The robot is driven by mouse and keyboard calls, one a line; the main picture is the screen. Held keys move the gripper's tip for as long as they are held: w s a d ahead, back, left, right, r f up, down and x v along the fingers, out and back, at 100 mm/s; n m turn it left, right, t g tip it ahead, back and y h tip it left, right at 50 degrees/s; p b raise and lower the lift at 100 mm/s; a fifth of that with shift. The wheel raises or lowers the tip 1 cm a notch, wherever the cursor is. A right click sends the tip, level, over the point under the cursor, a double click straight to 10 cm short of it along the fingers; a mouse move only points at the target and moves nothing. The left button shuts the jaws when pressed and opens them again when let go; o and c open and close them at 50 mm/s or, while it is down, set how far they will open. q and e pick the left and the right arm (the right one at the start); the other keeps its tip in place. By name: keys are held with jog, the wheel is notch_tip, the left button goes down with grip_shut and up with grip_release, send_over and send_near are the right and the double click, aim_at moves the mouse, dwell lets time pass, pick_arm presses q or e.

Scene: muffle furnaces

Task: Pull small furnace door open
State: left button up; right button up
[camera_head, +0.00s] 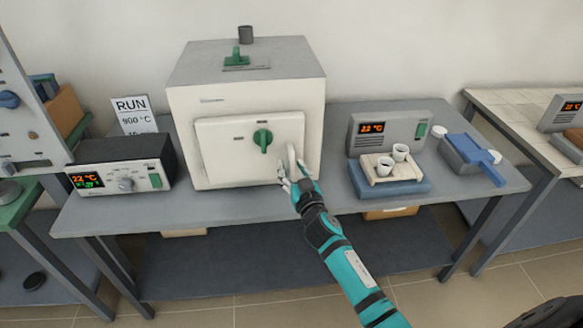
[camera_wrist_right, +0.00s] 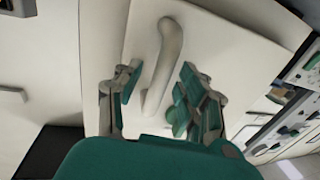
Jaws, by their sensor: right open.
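The white box furnace (camera_head: 184,110) stands on the grey table. Its front door (camera_head: 225,160) looks shut against the body and has a green knob (camera_head: 263,138) in the middle. A pale curved handle (camera_head: 291,157) stands upright at the door's right side. My right gripper (camera_head: 287,172) is at the lower part of this handle, open. In the right wrist view the handle (camera_wrist_right: 170,48) lies between the two spread fingers of my right gripper (camera_wrist_right: 158,82), with gaps visible on both sides. My left gripper is out of view.
A controller box (camera_head: 120,165) stands left of the furnace, before a RUN sign (camera_head: 134,115). To the right are a grey display unit (camera_head: 390,125), a blue tray (camera_head: 385,190) with two white cups, and a blue-handled item (camera_head: 475,158). The table front is mostly bare.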

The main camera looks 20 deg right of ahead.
jog(key=shift+w, duration=0.3)
grip_shut()
dwell(0.6)
